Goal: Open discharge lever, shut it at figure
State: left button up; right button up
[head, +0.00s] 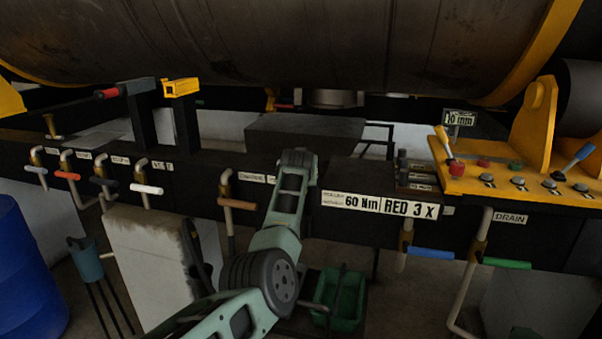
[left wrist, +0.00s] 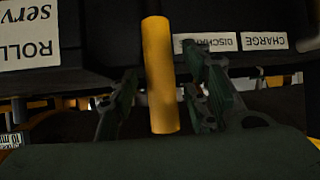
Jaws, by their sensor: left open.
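In the left wrist view my left gripper (left wrist: 160,85) is open, its dark green fingers on either side of a yellow bar (left wrist: 161,75). I cannot tell whether they touch it. A DISCHARGE label (left wrist: 209,46) and a CHARGE label (left wrist: 264,41) sit to the right of the bar. I cannot tell whether the bar is the discharge lever. In the head view my left arm reaches up to the black beam, and its fingers cannot be made out there. My right gripper is not in view.
Levers line the black beam: a white-handled one (head: 147,189), a brown one (head: 238,204), a blue one (head: 431,253) and a green one (head: 506,263) under DRAIN. A sign reads 60 Nm, RED 3 X (head: 380,206). A yellow panel (head: 520,182) stands right; a blue drum (head: 25,270) stands left.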

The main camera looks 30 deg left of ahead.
pick_arm(q)
jog(key=v, duration=1)
jog(key=shift+s, duration=0.25)
jog(key=shift+d+r, duration=0.1)
jog(key=shift+d, duration=0.05)
dwell(0.6)
